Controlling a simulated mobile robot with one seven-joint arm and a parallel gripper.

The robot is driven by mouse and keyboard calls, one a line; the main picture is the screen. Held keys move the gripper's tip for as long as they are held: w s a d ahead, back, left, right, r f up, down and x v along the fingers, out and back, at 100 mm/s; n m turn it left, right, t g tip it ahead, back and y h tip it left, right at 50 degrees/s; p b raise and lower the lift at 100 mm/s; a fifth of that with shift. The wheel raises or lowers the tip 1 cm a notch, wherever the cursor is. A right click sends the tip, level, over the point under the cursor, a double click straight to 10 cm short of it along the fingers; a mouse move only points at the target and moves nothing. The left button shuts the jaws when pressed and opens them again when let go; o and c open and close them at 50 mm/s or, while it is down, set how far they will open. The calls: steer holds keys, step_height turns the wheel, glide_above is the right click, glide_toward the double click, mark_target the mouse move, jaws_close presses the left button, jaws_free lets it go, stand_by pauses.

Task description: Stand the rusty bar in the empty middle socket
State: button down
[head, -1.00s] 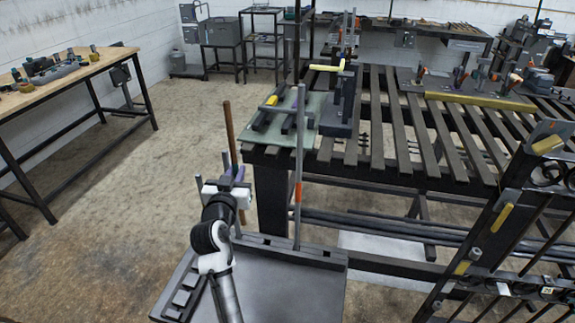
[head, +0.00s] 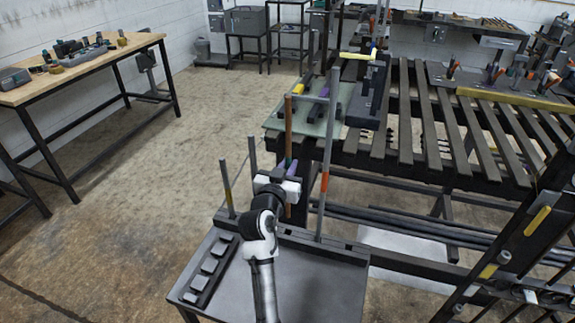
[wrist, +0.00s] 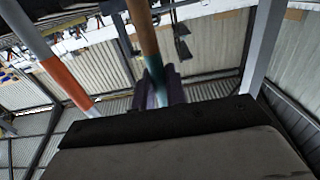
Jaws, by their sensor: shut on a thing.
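The rusty bar (head: 288,125) is a thin brown rod with a teal band, held close to upright above the rear of the grey stand. My gripper (head: 289,170) is shut on it near the teal band. The wrist view shows the rusty bar (wrist: 145,35) between purple fingertips (wrist: 157,88). The dark socket block (head: 318,245) runs along the stand's rear edge.
A tall grey bar with an orange band (head: 326,155) stands close right of my gripper. A yellow-banded grey bar (head: 227,190) and another grey bar (head: 252,155) stand left. The slatted table (head: 400,150) is behind.

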steer(key=shift+f+b, duration=1.4)
steer(key=shift+f, duration=0.8)
steer(key=shift+s+f+b, duration=0.1)
steer(key=shift+f+b, duration=3.7)
steer(key=shift+b, duration=0.15)
stand_by(1.2)
steer(key=c, duration=1.3)
jaws_free()
steer(key=shift+c, duration=0.2)
